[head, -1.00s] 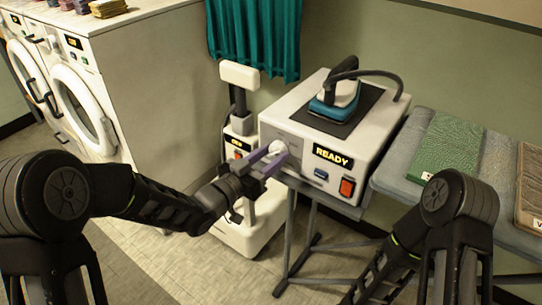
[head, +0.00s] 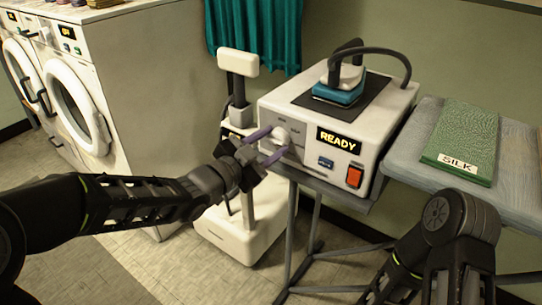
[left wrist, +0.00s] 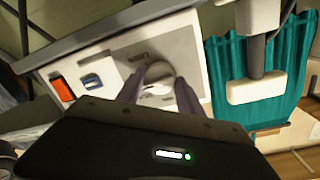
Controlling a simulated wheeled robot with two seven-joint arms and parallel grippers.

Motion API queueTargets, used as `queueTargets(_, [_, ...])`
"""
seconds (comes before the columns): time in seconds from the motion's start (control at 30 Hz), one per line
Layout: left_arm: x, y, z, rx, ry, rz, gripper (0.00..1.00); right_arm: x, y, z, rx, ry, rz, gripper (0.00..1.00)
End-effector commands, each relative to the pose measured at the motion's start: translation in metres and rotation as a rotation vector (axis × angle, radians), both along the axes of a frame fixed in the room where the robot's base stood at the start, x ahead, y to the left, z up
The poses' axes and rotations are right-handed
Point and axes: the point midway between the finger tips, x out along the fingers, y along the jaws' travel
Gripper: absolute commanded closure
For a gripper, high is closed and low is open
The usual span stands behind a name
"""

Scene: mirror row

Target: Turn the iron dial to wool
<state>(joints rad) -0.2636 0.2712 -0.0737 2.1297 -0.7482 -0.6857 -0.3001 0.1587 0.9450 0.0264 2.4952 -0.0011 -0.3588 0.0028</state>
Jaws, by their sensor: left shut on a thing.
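The iron dial is a round white knob (head: 281,135) on the front face of the white ironing station (head: 365,133). My left gripper (head: 272,145) is at that face with its purple fingers on either side of the dial, shut on it. In the left wrist view the dial (left wrist: 158,85) sits between the two fingers. Markings around the dial are too small or covered to read. The station's display (head: 338,140) reads READY. The right gripper is out of view; only part of my right arm shows.
A blue iron (head: 340,92) rests on the station's dark pad. A red switch (head: 355,176) and a blue button (head: 326,163) are on its front. A green cloth labelled SILK (head: 462,142) lies on the board at right. A white wheeled stand (head: 240,230) is close behind my left gripper.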

Motion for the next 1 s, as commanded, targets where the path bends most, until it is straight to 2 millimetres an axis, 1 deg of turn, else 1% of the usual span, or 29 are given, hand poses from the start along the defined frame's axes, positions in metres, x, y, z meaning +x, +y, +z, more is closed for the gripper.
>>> queueTargets(0.03, [0.000, 0.000, -0.004, 0.026, -0.024, -0.001, 0.97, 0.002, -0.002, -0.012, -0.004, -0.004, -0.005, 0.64])
queueTargets(0.2, [0.000, 0.000, -0.002, 0.111, -0.084, 0.000, 0.97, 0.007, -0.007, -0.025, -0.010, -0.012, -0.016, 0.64])
queueTargets(0.3, [0.000, 0.000, -0.001, 0.145, -0.108, 0.000, 0.97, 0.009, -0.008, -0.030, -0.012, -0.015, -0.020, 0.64])
queueTargets(0.5, [0.000, -0.001, 0.001, 0.178, -0.132, 0.000, 0.97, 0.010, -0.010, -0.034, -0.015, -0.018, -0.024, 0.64])
queueTargets(0.87, [0.000, -0.001, 0.002, 0.183, -0.134, -0.001, 0.97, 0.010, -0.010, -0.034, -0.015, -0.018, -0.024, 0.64])
queueTargets(0.9, [0.000, -0.001, 0.002, 0.183, -0.134, -0.001, 0.55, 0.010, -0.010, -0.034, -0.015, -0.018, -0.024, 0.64])
queueTargets(1.0, [0.000, -0.001, 0.002, 0.183, -0.134, -0.001, 0.47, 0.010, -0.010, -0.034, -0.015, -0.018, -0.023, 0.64])
